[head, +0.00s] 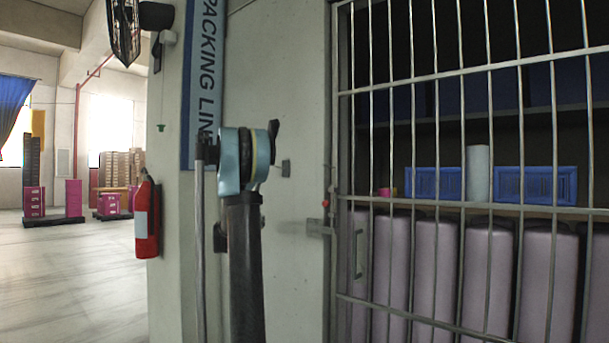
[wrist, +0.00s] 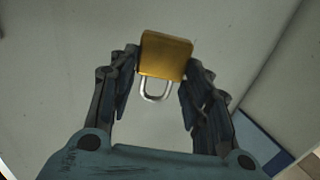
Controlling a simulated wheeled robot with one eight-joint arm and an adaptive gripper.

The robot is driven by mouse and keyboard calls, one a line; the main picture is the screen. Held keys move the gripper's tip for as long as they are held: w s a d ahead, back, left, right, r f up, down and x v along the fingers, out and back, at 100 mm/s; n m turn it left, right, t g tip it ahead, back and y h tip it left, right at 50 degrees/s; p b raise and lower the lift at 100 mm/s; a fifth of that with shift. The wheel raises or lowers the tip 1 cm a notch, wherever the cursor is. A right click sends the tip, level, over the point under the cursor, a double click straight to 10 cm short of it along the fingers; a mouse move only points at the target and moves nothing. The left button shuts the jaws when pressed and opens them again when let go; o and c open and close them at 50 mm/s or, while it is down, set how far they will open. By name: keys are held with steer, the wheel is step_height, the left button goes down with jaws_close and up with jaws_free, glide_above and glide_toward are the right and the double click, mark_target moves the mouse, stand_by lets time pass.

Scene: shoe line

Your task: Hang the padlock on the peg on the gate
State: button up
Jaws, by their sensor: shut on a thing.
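The padlock (wrist: 166,55) has a gold body and a silver shackle. In the wrist view it sits between the fingertips of my gripper (wrist: 164,68), which is shut on its body. The shackle hangs on the palm side, toward the bottom of the picture. In the head view my arm hides the padlock and most of the gripper. The barred gate (head: 453,139) stands at the right. A small red-tipped piece (head: 325,203) is on the gate's left edge, above a metal latch plate (head: 319,228); I cannot tell whether it is the peg.
A pale wall lies behind my arm, with a blue packing line sign (head: 206,75). A red fire extinguisher (head: 147,217) hangs at the left. Behind the bars are blue crates (head: 537,184) and tall mauve blocks. The floor at the left is open.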

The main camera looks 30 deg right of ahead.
steer(key=s+d+r+m+g+h, duration=0.35)
steer(key=s+d+r+g, duration=0.2)
steer(key=s+r, duration=0.7)
steer(key=s+d+r+m+g+h, duration=0.2)
steer(key=s+d+r+m+g, duration=0.3)
steer(key=s+r, duration=0.75)
steer(key=shift+n, duration=0.35)
steer(key=shift+w+d+f, duration=0.4)
steer(key=shift+d+f, duration=0.25)
steer(key=shift+d, duration=1.25)
steer(key=shift+w+d+f, duration=0.35)
steer(key=shift+d+f, duration=0.25)
steer(key=shift+d, duration=1.3)
steer(key=shift+w+d+f, duration=0.4)
steer(key=shift+d+f, duration=0.25)
steer(key=shift+d, duration=1.25)
steer(key=o, duration=1.3)
steer(key=a, duration=0.8)
steer(key=s+a, duration=0.1)
steer(key=a, duration=0.3)
steer(key=shift+s+f, duration=0.1)
steer(key=shift+f, duration=0.05)
